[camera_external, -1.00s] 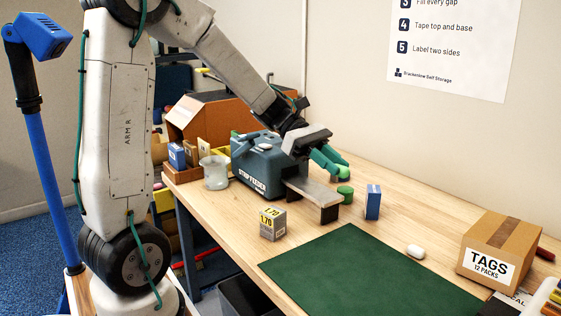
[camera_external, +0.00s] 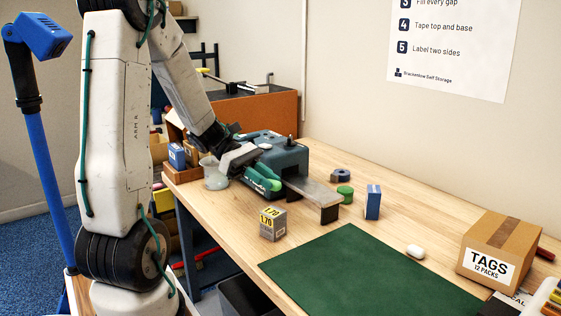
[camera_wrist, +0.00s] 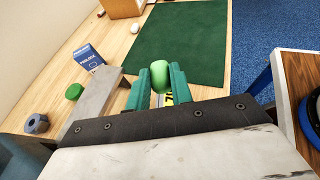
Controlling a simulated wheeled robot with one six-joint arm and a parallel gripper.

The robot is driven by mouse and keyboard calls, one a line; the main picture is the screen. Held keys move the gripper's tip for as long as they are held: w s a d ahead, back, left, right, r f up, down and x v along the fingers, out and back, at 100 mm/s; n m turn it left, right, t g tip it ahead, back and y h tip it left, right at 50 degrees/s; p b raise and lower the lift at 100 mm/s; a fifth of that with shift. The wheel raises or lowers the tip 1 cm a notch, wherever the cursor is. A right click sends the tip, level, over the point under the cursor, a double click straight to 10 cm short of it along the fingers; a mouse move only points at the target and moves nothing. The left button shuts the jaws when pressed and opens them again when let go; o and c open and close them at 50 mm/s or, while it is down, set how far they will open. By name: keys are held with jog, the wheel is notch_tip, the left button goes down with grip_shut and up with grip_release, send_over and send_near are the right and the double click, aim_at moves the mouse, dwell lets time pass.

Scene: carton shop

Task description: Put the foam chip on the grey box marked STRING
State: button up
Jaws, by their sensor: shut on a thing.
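My gripper (camera_wrist: 160,88) has green fingers shut on a bright green rounded piece, which looks like the foam chip (camera_wrist: 159,71). In the external view, my gripper (camera_external: 263,179) is in front of the blue-grey strip feeder, above the bench and left of its ramp. A small grey box (camera_external: 272,226) with a yellow label stands on the bench, below and right of my gripper there. I cannot read STRING on it. In the wrist view, a bit of yellow label (camera_wrist: 168,98) shows between the fingers, mostly hidden by the held piece.
The strip feeder (camera_external: 290,160) and its ramp (camera_external: 318,192) stand close by. A green cylinder (camera_external: 345,194), blue box (camera_external: 373,203), white rounded piece (camera_external: 416,251) and TAGS carton (camera_external: 500,248) lie right. The green mat (camera_external: 365,275) is clear.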

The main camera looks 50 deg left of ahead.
aim_at(267, 209)
jog(key=shift+f, duration=2.9)
jog(key=shift+f, duration=0.15)
jog(key=o, duration=0.9)
jog(key=shift+o, duration=0.2)
